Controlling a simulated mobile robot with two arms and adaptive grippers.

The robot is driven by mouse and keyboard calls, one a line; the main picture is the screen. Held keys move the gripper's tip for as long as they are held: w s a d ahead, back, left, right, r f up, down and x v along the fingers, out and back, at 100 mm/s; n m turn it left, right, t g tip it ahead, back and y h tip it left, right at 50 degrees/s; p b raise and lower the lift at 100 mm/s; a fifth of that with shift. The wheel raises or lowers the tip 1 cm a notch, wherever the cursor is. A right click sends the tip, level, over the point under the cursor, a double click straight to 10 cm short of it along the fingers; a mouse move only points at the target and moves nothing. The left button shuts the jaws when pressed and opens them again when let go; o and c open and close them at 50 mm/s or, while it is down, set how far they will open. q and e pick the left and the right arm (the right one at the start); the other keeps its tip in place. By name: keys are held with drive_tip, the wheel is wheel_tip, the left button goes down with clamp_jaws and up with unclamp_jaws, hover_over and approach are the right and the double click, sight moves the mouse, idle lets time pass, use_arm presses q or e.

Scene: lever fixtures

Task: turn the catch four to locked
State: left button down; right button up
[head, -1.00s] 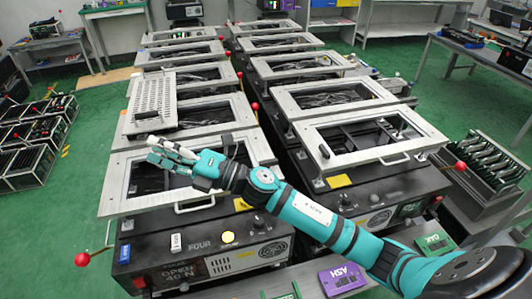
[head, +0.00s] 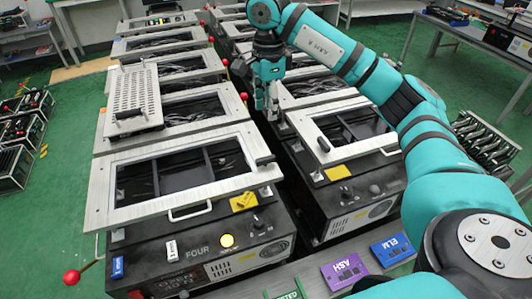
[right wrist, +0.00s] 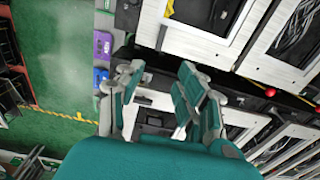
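The box marked FOUR (head: 199,253) stands at the front left in the head view, with a pale frame (head: 104,200) on top. A small dark catch piece (head: 265,160) lies at the frame's right edge. A lever with a red ball (head: 72,277) sticks out at the box's lower left. The display (head: 178,282) appears to read OPEN, dimly. My right gripper (head: 267,108) points down above the gap between the two rows, behind the dark piece and apart from it. In the right wrist view its fingers (right wrist: 160,90) are spread and empty. My left gripper is not in view.
A second front box (head: 350,195) with its own frame stands to the right. A perforated plate (head: 135,95) lies on a frame behind box FOUR. Purple ASH (head: 344,269) and blue ELM (head: 391,248) blocks lie in front. My right arm crosses the right side.

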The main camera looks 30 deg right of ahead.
sight(267, 158)
wheel_tip(267, 158, down, 16)
drive_tip(key=p, duration=0.3)
drive_tip(key=shift+f, duration=0.25)
drive_tip(key=shift+a, duration=0.1)
drive_tip(key=shift+c, duration=0.3)
clamp_jaws()
